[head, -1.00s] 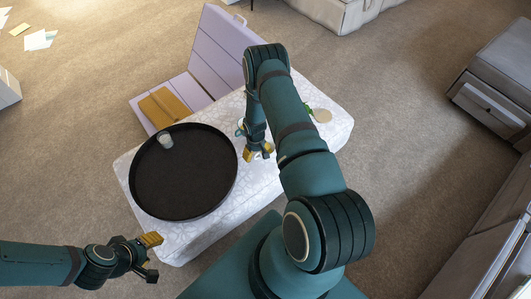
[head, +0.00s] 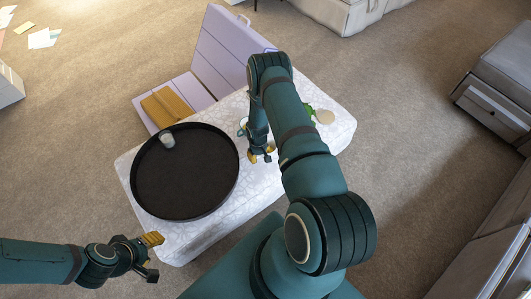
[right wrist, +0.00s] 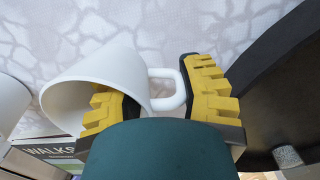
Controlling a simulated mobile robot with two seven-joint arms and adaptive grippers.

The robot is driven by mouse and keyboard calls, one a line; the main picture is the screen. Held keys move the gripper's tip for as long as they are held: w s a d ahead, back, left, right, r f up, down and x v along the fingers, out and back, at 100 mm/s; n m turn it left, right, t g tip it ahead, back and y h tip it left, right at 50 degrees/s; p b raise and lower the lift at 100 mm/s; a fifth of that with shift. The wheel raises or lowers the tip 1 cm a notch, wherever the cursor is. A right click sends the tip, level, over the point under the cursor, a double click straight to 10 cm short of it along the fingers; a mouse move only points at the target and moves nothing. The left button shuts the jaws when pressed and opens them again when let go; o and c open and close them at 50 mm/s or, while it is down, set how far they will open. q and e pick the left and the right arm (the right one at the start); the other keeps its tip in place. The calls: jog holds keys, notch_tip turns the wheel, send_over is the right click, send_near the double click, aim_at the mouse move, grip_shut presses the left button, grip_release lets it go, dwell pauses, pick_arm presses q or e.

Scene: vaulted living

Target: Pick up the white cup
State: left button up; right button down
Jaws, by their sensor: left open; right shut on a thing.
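The white cup (right wrist: 95,85) shows large in the right wrist view, tilted, with its handle (right wrist: 172,90) to the right. My right gripper (right wrist: 160,105) is shut on it: one yellow-padded finger is at the cup's mouth, partly hidden by the wall, and the other is beyond the handle. In the head view my right gripper (head: 262,155) is beside the tray's right rim, and my arm hides most of the cup. My left gripper (head: 152,256) is open and empty, off the table's near left corner.
A round black tray (head: 185,205) covers the left of the white patterned table (head: 205,232). A pale cup (head: 167,141) stands in it. A box or book marked "WALKS" (right wrist: 45,150) lies beside the cup.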

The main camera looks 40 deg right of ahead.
jog(key=shift+r, duration=0.1)
notch_tip(320, 180, up, 10)
jog(key=p, duration=0.2)
jog(key=shift+p, duration=0.35)
dwell(0.5)
jog(key=s+a+r, duration=0.1)
jog(key=a+r, duration=0.9)
jog(key=r, duration=0.3)
jog(key=s+a+r+n, duration=0.1)
jog(key=a+r, duration=1)
jog(key=r, duration=0.3)
jog(key=shift+a, duration=0.25)
jog(key=shift+f, duration=0.15)
